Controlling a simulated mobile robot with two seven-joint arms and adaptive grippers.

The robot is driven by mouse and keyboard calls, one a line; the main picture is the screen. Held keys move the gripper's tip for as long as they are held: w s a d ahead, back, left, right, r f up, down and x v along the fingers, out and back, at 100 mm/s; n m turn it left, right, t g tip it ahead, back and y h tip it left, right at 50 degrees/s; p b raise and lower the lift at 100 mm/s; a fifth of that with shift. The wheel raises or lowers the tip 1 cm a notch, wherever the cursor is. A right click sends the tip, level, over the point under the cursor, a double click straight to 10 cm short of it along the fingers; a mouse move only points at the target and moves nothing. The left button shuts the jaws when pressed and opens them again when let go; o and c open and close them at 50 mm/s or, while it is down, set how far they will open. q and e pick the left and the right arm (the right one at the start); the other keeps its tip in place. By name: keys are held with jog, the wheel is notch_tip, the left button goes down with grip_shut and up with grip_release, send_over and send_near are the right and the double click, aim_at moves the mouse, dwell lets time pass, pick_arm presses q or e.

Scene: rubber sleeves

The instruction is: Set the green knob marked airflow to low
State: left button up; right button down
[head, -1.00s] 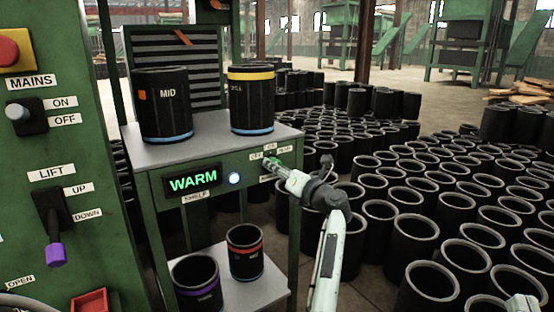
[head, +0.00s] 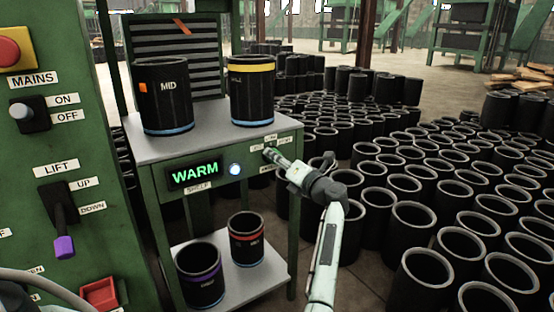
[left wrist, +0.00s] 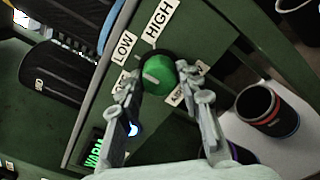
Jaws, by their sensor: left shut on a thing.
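The green knob (left wrist: 158,75) sits on the front panel of the green shelf unit, between my left fingers in the left wrist view. Labels around it read LOW (left wrist: 123,47), HIGH (left wrist: 160,25) and OFF (left wrist: 120,82); the airflow label (left wrist: 178,96) is partly covered by a finger. A pale pointer mark shows on the knob's left side, towards LOW and OFF; I cannot tell exactly which. My left gripper (left wrist: 160,84) is shut on the knob. In the head view the gripper (head: 274,156) hides most of the knob. My right gripper is not in view.
A lit display reading WARM (head: 194,173) and a lit round lamp (head: 235,169) are left of the knob. Black sleeves stand on the upper shelf (head: 203,129) and lower shelf (head: 228,280). A green control panel (head: 60,140) is at left; many sleeves fill the floor at right.

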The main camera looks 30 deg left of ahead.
pick_arm(q)
jog(key=shift+f, duration=0.1)
jog(key=o, duration=1.2)
jog(key=shift+c, duration=0.2)
jog(key=v, duration=1.2)
jog(key=shift+s, duration=0.1)
